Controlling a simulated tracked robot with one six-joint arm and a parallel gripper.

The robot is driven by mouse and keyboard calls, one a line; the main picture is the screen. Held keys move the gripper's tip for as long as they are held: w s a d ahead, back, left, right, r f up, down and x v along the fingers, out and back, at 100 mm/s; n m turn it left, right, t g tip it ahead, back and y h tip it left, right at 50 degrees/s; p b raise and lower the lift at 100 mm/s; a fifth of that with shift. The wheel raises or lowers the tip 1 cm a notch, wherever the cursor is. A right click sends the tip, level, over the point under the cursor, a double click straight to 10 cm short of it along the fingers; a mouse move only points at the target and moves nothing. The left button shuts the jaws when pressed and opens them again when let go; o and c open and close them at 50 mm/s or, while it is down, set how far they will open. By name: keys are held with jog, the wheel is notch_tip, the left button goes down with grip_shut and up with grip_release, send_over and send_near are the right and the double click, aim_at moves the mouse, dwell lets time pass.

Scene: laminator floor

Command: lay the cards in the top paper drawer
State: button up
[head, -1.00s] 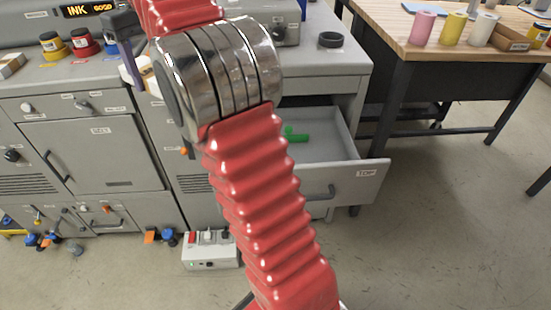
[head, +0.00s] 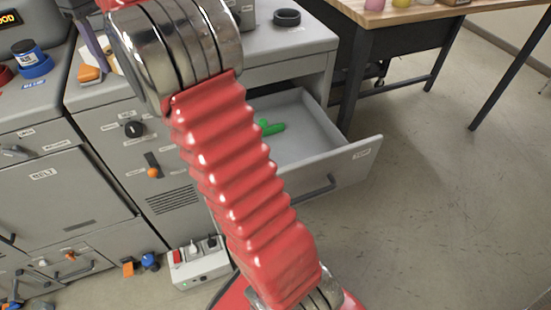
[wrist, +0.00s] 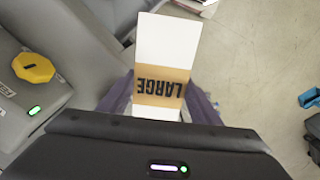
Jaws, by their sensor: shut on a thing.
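My gripper (wrist: 160,104) has purple fingers and is shut on the cards (wrist: 167,50), a white stack with a tan band reading "LARGE" in the wrist view. In the head view, one purple finger shows at the top left, above the grey cabinet; the cards are not visible there. The top paper drawer (head: 345,168) is pulled open at the cabinet's right side. My red arm sleeve hides its left part. A green object (head: 270,127) lies inside it. The gripper is well left of the drawer and higher.
A black ring (head: 287,17) sits on the cabinet top. A white power box (head: 200,265) with plugs stands on the floor below. A wooden table (head: 425,12) is behind the drawer. The floor at right is clear. A yellow knob (wrist: 33,67) shows in the wrist view.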

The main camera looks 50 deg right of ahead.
jog(key=shift+a, duration=0.1)
jog(key=shift+d+r, duration=0.1)
jog(key=shift+d, duration=0.2)
jog(key=s+d+f+m, duration=0.2)
jog(key=s+d+m, duration=0.1)
jog(key=s+d, duration=0.6)
jog(key=s+d+f+m, duration=0.2)
jog(key=s+d, duration=0.4)
jog(key=d, duration=0.4)
jog(key=s+d+f+m, duration=0.3)
jog(key=s+d+f, duration=0.1)
jog(key=s+f, duration=0.55)
notch_tip(320, 180, down, 17)
jog(key=s, duration=0.2)
jog(key=shift+s+d, duration=0.4)
jog(key=shift+f, duration=0.15)
